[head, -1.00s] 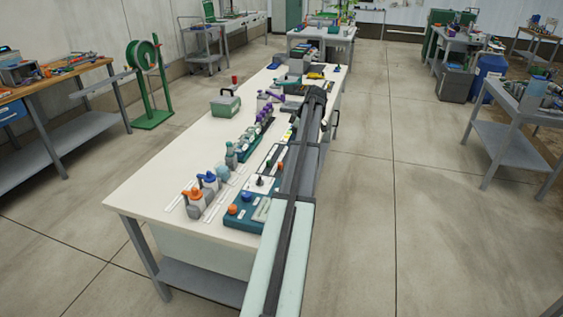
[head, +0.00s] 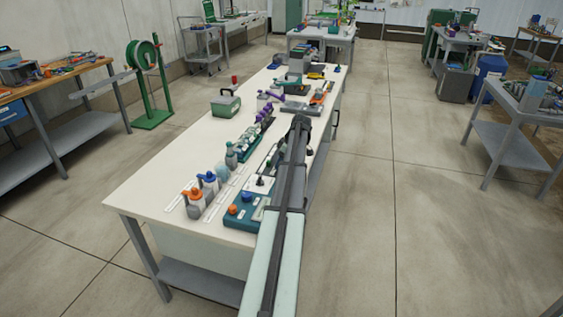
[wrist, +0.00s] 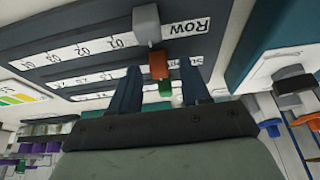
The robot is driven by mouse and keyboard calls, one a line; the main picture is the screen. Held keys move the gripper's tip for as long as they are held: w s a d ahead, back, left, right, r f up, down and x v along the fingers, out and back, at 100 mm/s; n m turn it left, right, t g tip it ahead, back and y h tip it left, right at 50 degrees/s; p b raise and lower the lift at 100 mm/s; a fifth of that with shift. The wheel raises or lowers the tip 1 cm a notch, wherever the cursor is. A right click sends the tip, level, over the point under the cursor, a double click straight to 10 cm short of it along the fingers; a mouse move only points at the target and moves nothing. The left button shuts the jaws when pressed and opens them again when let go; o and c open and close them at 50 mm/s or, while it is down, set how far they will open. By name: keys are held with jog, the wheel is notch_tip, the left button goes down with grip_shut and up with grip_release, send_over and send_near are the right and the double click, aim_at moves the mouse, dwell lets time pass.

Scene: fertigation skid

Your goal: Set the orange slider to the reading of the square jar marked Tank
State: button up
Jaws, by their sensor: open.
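In the wrist view a dark panel (wrist: 40,62) carries parallel slider tracks with white number scales, one labelled "Row". The orange slider (wrist: 158,65) shows as an orange-brown knob on the middle track, near the labelled end. A grey knob (wrist: 147,25) sits on the Row track, and a green knob (wrist: 165,89) on the third. My gripper (wrist: 159,68) is open; its two dark blue fingers appear on either side of the orange knob, with no contact visible. I cannot tell their height above it. In the head view my arm hides the gripper. I cannot identify the jar marked Tank.
A teal panel with round knobs (head: 243,220) lies beside my arm. The bench's left part is clear.

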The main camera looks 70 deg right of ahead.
jog(key=shift+c, duration=0.2)
grip_shut()
dwell(0.3)
